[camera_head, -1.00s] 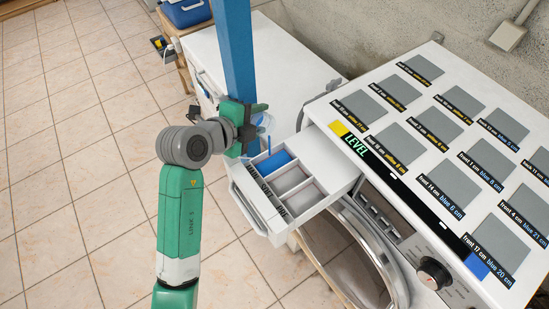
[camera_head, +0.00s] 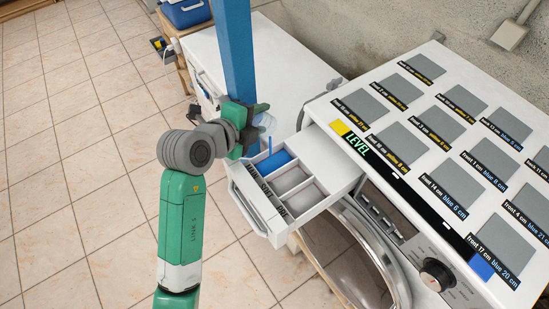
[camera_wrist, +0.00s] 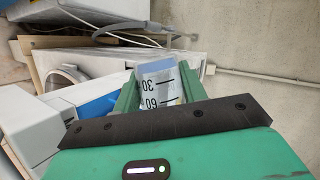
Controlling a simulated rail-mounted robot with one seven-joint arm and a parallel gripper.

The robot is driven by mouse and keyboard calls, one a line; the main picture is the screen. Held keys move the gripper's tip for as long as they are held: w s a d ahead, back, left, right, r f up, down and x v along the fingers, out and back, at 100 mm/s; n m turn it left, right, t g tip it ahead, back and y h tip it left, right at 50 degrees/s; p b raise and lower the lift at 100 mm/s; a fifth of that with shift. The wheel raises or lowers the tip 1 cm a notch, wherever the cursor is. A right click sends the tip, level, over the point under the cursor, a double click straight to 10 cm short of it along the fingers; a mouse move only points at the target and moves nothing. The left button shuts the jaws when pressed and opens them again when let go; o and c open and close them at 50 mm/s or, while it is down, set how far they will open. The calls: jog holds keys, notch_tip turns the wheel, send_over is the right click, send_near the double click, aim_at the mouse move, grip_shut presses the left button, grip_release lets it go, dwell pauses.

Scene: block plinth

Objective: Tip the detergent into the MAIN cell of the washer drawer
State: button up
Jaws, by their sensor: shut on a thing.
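The washer drawer (camera_head: 235,200) is pulled out, with three cells in a row. The far cell (camera_head: 274,163) has a blue floor or fill; the other two look pale and empty. My gripper (camera_head: 258,122) is above the far end of the drawer, shut on a clear measuring cup (camera_head: 267,121). In the wrist view the cup (camera_wrist: 159,88) sits between the green fingers, its 30 and 60 marks upside down, with a bluish band at its far edge. A thin blue streak hangs between cup and far cell.
The washer top (camera_head: 420,150) at right carries several grey squares with printed labels. A white cabinet (camera_head: 285,70) stands behind the drawer. A blue post (camera_head: 236,50) rises right behind my gripper. Tiled floor lies open at left.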

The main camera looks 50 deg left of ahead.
jog(key=shift+d+r+m+y+b, duration=0.15)
jog(key=shift+d+m+y+b, duration=0.25)
jog(key=shift+b, duration=0.55)
dwell(0.4)
jog(key=shift+s+d+r+b, duration=0.1)
jog(key=shift+d+b, duration=0.05)
jog(key=shift+b, duration=0.55)
